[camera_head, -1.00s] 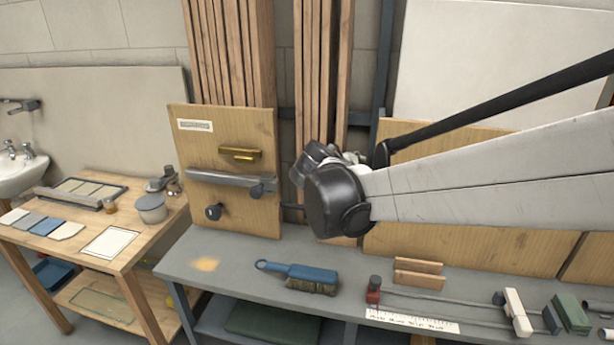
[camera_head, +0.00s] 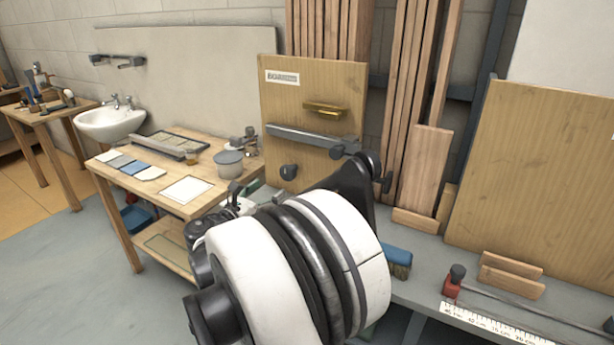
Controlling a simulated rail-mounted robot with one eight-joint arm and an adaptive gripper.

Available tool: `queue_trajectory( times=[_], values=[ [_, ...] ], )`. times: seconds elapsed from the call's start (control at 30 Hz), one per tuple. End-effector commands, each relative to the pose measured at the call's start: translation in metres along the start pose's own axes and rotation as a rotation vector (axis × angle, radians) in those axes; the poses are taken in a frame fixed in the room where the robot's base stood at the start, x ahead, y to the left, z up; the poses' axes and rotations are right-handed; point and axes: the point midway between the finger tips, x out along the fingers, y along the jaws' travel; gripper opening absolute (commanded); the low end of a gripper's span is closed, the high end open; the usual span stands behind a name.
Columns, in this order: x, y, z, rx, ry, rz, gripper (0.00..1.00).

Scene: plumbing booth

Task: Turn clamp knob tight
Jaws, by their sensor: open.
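A red bar clamp (camera_head: 451,288) with a dark knob (camera_head: 457,271) lies on the grey bench at the lower right, its long rod running to the right. On the upright wooden board (camera_head: 350,80), a round dark knob (camera_head: 288,172) sits below a grey bar (camera_head: 290,138), and another dark knob (camera_head: 337,152) is at the bar's right end. I cannot tell which knob is the clamp's. My gripper (camera_head: 232,200) is open, in front of the wooden table's right end, left of and below the board's knobs and apart from them. My white arm hides part of it.
A blue brush (camera_head: 397,258) lies on the bench, partly behind my arm. Wooden blocks (camera_head: 510,275) and a ruler (camera_head: 490,325) are near the clamp. A grey pot (camera_head: 230,165) stands on the wooden table (camera_head: 110,165). Open floor is at the lower left.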

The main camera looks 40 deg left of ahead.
Motion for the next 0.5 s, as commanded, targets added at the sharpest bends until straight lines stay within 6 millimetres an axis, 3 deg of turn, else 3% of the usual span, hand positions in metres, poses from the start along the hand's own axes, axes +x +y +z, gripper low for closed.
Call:
queue_trajectory(
  times=[0.1, 0.23, 0.5],
  values=[
    [-0.010, 0.015, -0.011, -0.033, -0.012, 0.017, 0.62],
    [-0.006, 0.018, -0.013, -0.042, -0.015, 0.019, 0.62],
    [0.037, 0.017, -0.013, -0.040, -0.014, 0.016, 0.62]
  ],
)
